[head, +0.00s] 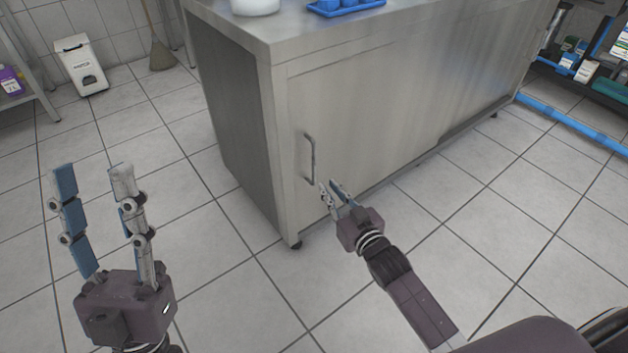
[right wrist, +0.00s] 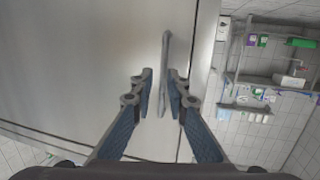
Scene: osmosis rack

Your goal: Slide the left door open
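The left door (head: 365,115) of the steel cabinet is the front panel at the near left corner. Its upright bar handle (head: 311,158) is near the door's left edge. My right gripper (head: 332,186) is just in front of the handle's lower end, fingers apart. In the right wrist view the handle (right wrist: 164,60) lines up with the gap between the fingertips (right wrist: 161,76), with space on both sides; whether it is within their reach I cannot tell. My left gripper (head: 92,169) is open and empty, over the floor left of the cabinet.
The cabinet's top (head: 300,20) holds a white container (head: 255,5) and a blue tray (head: 345,8). A white bin (head: 82,66) and a broom (head: 159,50) stand by the back wall. Shelves with boxes are at far right. The tiled floor before the cabinet is clear.

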